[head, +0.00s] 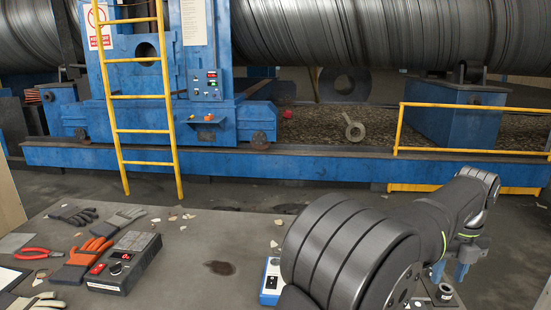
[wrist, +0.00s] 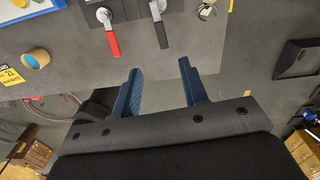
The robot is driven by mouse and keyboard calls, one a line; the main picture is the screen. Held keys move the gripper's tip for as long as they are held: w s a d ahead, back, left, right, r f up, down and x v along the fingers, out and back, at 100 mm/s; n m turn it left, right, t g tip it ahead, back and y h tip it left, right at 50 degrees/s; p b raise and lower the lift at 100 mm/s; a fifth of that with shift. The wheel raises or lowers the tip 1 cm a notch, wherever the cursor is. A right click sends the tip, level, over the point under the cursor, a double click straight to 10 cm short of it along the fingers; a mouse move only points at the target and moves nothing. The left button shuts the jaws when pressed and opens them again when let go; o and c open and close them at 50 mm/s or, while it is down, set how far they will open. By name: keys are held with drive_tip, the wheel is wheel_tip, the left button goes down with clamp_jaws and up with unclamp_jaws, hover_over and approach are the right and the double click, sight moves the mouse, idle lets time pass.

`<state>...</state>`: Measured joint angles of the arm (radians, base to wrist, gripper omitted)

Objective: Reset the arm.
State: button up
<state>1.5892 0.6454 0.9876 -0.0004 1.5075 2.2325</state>
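My arm curves across the right foreground of the head view. My gripper (head: 452,270) is at its far end, with the blue fingers pointing down, partly hidden behind the arm. In the wrist view my gripper (wrist: 160,67) shows two blue fingers spread apart with nothing between them. Beyond the fingertips are a lever with a red handle (wrist: 112,40) and a lever with a black handle (wrist: 160,28). Neither lever is touched in that view.
The grey table (head: 210,230) carries gloves (head: 85,252), red pliers (head: 35,254), a black control box (head: 124,262) and a blue-and-white device (head: 270,280). Its middle is mostly clear. A yellow ladder (head: 139,97) and blue machine stand behind. A tape roll (wrist: 37,58) shows in the wrist view.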

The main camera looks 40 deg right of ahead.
wheel_tip(320, 180, down, 17)
drive_tip(key=shift+r, duration=0.1)
drive_tip(key=shift+s+d+r+n, duration=0.1)
drive_tip(key=shift+s+d+n, duration=0.1)
drive_tip(key=shift+n, duration=0.4)
drive_tip(key=shift+s+d+r+n, duration=0.1)
drive_tip(key=shift+d+n, duration=0.1)
drive_tip(key=shift+n, duration=0.4)
drive_tip(key=shift+w+a, duration=0.1)
drive_tip(key=shift+w, duration=0.05)
drive_tip(key=shift+w+a+m, duration=0.1)
drive_tip(key=shift+a+m, duration=0.1)
drive_tip(key=shift+m, duration=0.6)
drive_tip(key=shift+w+r+m, duration=0.1)
drive_tip(key=shift+r+m, duration=0.2)
drive_tip(key=shift+m, duration=0.1)
wheel_tip(320, 180, up, 16)
drive_tip(key=shift+a+f, duration=0.1)
